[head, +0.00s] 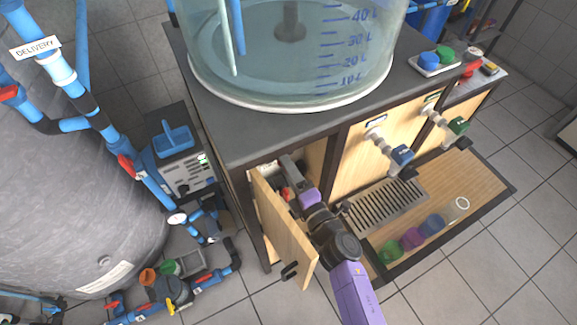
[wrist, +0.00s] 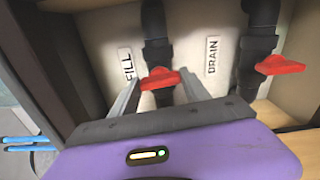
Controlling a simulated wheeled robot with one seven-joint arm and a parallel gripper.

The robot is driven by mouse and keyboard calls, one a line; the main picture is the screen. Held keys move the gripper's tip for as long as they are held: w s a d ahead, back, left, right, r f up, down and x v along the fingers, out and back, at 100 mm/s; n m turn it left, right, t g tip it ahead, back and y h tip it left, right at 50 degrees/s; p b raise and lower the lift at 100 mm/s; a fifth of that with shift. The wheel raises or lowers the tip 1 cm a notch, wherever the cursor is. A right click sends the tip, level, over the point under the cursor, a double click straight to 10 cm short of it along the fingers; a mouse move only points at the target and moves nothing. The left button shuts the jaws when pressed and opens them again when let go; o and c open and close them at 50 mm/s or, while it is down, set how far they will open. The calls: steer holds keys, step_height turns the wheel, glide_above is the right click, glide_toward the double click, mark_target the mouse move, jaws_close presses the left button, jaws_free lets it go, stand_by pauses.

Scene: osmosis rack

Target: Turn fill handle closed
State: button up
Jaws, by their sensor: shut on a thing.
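The red fill handle (wrist: 160,79) sits on a dark vertical pipe beside the FILL label (wrist: 127,68) in the wrist view. It lies crosswise to its pipe. My gripper (wrist: 160,88) is shut on it, one finger on each side. In the head view my gripper (head: 292,182) reaches into the open cabinet under the tank, and the handle is hard to make out there. The red drain handle (wrist: 281,65) is on the pipe to the right, past the DRAIN label (wrist: 212,56), and also lies crosswise.
The cabinet door (head: 283,230) stands open, close to the left of my arm. Cabinet walls close in around my gripper. The clear tank (head: 290,60) stands on the counter above. A drip grate (head: 385,205) and several coloured cups (head: 412,238) are to the right.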

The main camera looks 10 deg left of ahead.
steer(key=shift+m, duration=0.7)
steer(key=o, duration=1.4)
steer(key=shift+s, duration=0.1)
steer(key=p+v, duration=0.1)
steer(key=v, duration=0.6)
steer(key=shift+s+d, duration=0.25)
